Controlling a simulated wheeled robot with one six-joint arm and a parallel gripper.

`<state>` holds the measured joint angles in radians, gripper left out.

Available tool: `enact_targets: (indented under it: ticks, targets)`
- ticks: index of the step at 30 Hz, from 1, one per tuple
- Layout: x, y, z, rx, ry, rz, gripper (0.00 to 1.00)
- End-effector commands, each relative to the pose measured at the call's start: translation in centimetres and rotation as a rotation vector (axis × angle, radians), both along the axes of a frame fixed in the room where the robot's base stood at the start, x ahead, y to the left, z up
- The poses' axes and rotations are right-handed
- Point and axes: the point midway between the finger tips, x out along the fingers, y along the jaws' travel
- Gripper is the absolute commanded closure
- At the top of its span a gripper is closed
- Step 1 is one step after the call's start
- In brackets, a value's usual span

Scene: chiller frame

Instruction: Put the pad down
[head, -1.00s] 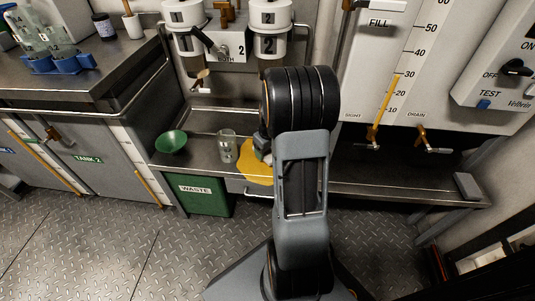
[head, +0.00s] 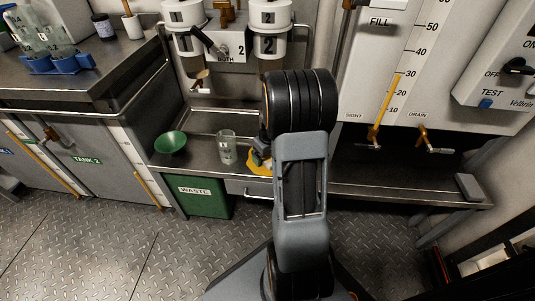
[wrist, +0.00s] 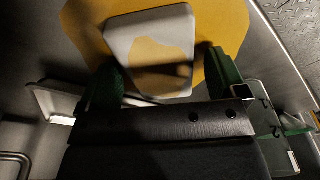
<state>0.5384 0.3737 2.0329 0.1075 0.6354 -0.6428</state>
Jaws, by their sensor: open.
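The pad (wrist: 122,40) shows in the wrist view as a white square with rounded corners and a large yellow stain. It lies over a yellow patch (wrist: 226,28) that reaches out around it. My gripper (wrist: 166,78) has its two green fingers apart, one on either side of the pad's near part. I cannot tell whether a finger touches the pad. In the head view the yellow patch (head: 257,165) shows on the steel bench, and my arm hides most of the gripper and the pad.
A clear beaker (head: 227,148) stands on the bench just left of the yellow patch, with a green bowl (head: 171,142) farther left. A green waste bin (head: 204,196) is below the bench edge. A dark block (head: 467,187) sits at the bench's right end.

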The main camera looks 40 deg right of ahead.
Motion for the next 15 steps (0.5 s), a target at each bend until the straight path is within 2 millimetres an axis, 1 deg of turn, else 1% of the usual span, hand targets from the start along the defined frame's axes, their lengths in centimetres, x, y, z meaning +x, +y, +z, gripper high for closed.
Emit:
enact_targets:
  ticks: [5, 8, 11, 15]
  targets:
    - [0.0, 0.0, 0.3, 0.000, -0.001, 0.000, 0.09]
    - [0.0, 0.0, 1.4, -0.002, -0.002, 0.000, 0.09]
    - [-0.2, 0.0, 3.1, -0.002, -0.003, 0.000, 0.09]
    - [-0.5, 0.0, 6.1, -0.002, -0.003, 0.001, 0.09]
